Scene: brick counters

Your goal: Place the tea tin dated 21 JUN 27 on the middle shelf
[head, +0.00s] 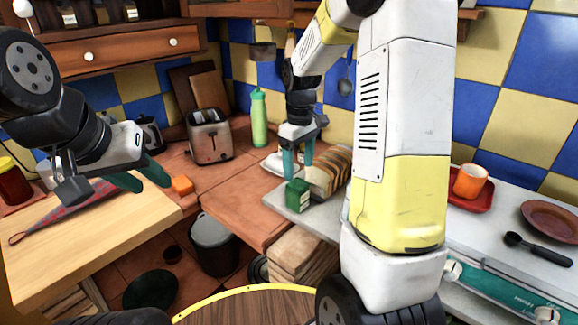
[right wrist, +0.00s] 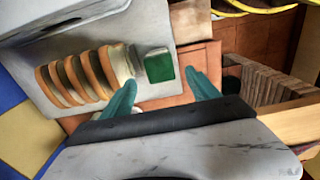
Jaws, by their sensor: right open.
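A green tin (head: 297,194) with a pale side stands upright on the grey counter, beside the sliced bread; no date on it is legible. It also shows in the right wrist view (right wrist: 159,66), just beyond and between the parted teal fingertips. My right gripper (head: 294,168) is open and points down above the tin, in the right wrist view (right wrist: 162,84) still clear of it. My left gripper (head: 143,181) is open and empty over the left wooden counter. A wooden shelf unit (head: 115,52) at upper left holds small jars; I cannot tell which shelf is the middle one.
A sliced loaf (head: 327,172) lies against the tin's far side. A toaster (head: 208,137) and a green bottle (head: 259,119) stand farther back. An orange mug (head: 469,181) and a brown plate (head: 552,222) are at right.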

